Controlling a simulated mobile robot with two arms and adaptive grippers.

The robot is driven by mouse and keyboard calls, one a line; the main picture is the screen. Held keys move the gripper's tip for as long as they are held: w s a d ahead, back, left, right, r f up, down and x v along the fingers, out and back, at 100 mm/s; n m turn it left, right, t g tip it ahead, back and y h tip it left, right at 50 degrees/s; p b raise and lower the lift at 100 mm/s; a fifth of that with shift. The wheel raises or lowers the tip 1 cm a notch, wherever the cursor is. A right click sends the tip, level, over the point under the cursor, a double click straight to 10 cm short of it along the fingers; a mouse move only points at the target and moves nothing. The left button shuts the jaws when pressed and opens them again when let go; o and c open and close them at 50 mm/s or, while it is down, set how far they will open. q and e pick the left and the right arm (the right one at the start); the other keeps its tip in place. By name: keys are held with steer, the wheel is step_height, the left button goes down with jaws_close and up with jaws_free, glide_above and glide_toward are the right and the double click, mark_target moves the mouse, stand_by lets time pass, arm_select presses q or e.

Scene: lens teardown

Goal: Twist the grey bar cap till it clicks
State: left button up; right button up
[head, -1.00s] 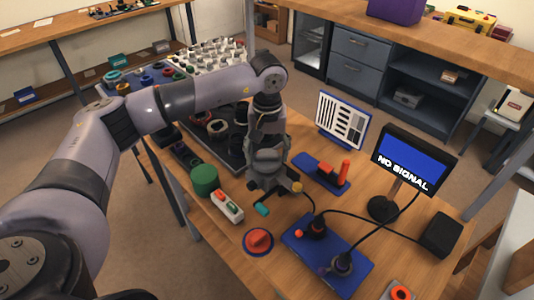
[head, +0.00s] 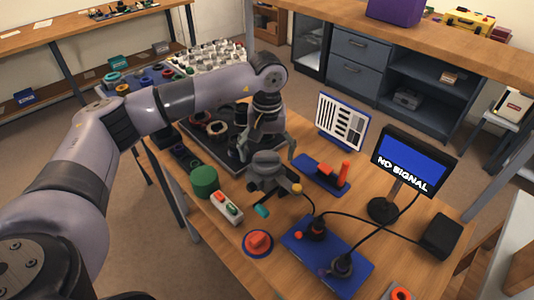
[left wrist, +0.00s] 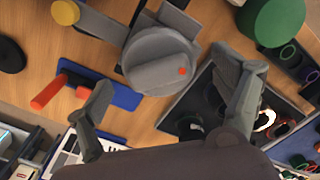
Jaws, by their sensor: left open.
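The grey bar cap (left wrist: 160,72) is a round grey top with a raised bar across it and a small red dot near one end. It sits on a grey fixture (head: 268,180) on the wooden bench; the cap (head: 270,158) also shows in the head view. My left gripper (head: 268,145) is open and empty, just above and behind the cap. In the left wrist view its fingers (left wrist: 165,78) stand wide apart on either side of the cap, without visible contact. My right gripper is in neither view.
A green cylinder (head: 204,181) and a white switch box (head: 227,208) stand left of the fixture. A blue base with a red handle (head: 322,174) is to its right. A red knob (head: 258,242), a blue cabled board (head: 328,258) and a monitor (head: 414,160) are nearby. A dark parts tray (head: 240,160) lies behind.

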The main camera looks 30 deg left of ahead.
mark_target(267, 153)
arm_select(q)
step_height(267, 153, up, 11)
steer(key=shift+r, duration=0.2)
steer(key=shift+f, duration=0.1)
stand_by(0.5)
